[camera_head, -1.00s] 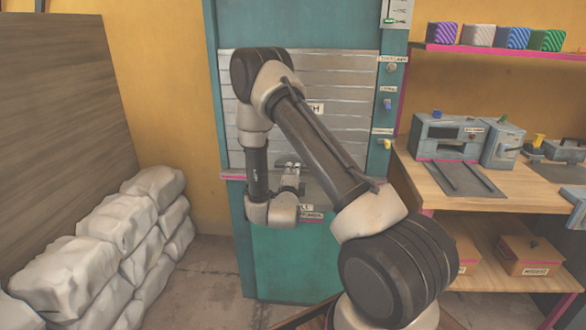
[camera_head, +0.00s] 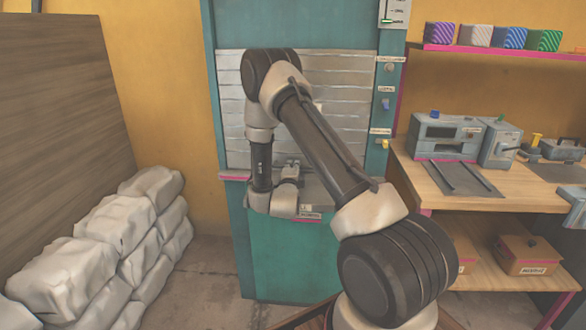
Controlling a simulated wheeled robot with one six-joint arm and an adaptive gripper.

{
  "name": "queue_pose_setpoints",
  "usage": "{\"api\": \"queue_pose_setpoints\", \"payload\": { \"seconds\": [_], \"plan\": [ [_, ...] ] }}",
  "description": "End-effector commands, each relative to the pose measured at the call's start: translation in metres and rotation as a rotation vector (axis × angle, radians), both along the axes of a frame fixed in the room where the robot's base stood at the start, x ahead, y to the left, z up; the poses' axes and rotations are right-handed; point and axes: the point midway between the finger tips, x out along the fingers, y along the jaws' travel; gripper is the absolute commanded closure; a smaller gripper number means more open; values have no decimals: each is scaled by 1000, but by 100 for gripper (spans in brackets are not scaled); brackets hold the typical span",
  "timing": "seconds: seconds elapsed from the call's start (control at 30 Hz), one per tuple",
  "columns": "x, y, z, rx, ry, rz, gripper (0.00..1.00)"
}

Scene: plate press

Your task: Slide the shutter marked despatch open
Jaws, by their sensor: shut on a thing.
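The slatted grey metal shutter (camera_head: 348,92) fills the opening of a teal frame (camera_head: 262,262) in the camera_head view. It is down, with its lower edge near a pink-edged sill. My arm hides much of its middle, and its name plate is almost wholly covered. My gripper (camera_head: 291,171) is small in view in front of the shutter's lower part, just above the sill. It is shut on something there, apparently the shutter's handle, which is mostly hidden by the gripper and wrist.
Labelled controls (camera_head: 387,104) line the frame's right post. A workbench (camera_head: 450,186) with grey machines (camera_head: 447,137) stands at the right, under a pink shelf (camera_head: 500,50) with several striped blocks. White sacks (camera_head: 98,250) are piled at the left. Floor between sacks and frame is clear.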

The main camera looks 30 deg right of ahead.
Motion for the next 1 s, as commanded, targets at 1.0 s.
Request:
{"api": "queue_pose_setpoints", "payload": {
  "seconds": [1.0],
  "plan": [
    [-1, 0, 244, 1, -11, 0, 100]
  ]
}}
